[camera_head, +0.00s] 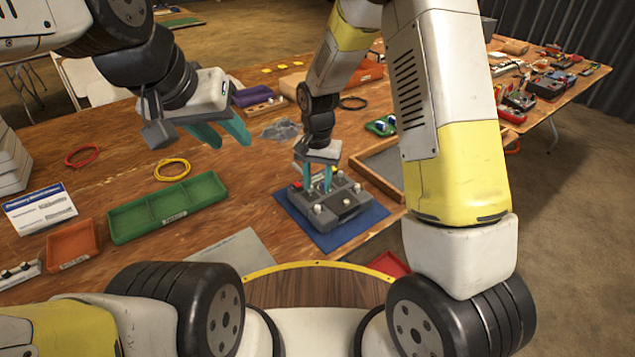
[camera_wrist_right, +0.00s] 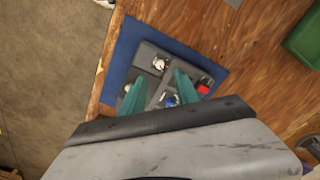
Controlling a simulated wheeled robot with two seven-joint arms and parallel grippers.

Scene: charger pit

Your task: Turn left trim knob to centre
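A grey control box (camera_head: 330,212) lies on a blue mat (camera_head: 345,236) on the wooden table. White knobs show on its near left (camera_head: 316,209) and right (camera_head: 357,188). In the right wrist view, the box shows a white knob (camera_wrist_right: 160,64), a blue part (camera_wrist_right: 170,100) and a red part (camera_wrist_right: 204,88). I cannot tell which one is the left trim knob. My right gripper (camera_head: 317,184) is over the box, its teal fingers apart, with no knob visibly gripped. My left gripper (camera_head: 228,136) hangs away to the left, open and empty.
A green tray (camera_head: 168,210), a yellow cable ring (camera_head: 172,170) and a red cable ring (camera_head: 82,155) lie to the left. A wooden-framed tray (camera_head: 378,170) stands right of the mat. A grey sheet (camera_head: 235,256) lies in front.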

